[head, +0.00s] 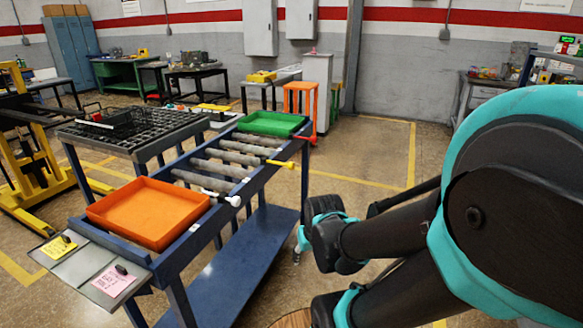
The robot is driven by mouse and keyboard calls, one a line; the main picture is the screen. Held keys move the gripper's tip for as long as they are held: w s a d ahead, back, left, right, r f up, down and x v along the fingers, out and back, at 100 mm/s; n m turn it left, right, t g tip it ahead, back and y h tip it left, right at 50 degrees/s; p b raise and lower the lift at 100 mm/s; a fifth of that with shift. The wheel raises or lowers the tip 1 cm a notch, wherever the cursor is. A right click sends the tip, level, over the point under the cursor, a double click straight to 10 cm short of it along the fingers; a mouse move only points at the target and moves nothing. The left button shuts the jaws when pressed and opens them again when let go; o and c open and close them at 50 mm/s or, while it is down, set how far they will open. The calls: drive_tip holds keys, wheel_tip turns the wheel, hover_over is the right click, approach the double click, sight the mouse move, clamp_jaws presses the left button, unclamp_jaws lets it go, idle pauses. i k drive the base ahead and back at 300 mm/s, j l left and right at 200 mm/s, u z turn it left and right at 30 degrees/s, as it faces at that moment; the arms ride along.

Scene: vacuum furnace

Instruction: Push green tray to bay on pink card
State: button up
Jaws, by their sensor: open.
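The green tray (262,131) sits flat at the far end of a blue roller cart (252,192). It looks empty. The pink card (113,280) lies on the grey plate at the cart's near end, with a small dark object on it; its writing is too small to read surely. Grey rollers (222,169) lie across the cart between the green tray and an orange tray (150,212). My black and teal arm fills the right side, right of the cart.
A yellow card (58,246) lies left of the pink one. A white-ended bar (233,201) and a yellow-ended bar (281,163) stick out from the cart's right side. A dark grid-topped table (135,130) stands close left. Floor right of the cart is partly open.

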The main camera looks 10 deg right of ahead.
sight(277, 125)
drive_tip(key=u, duration=1.55)
drive_tip(key=z, duration=1.7)
drive_tip(key=i+l, duration=2.2)
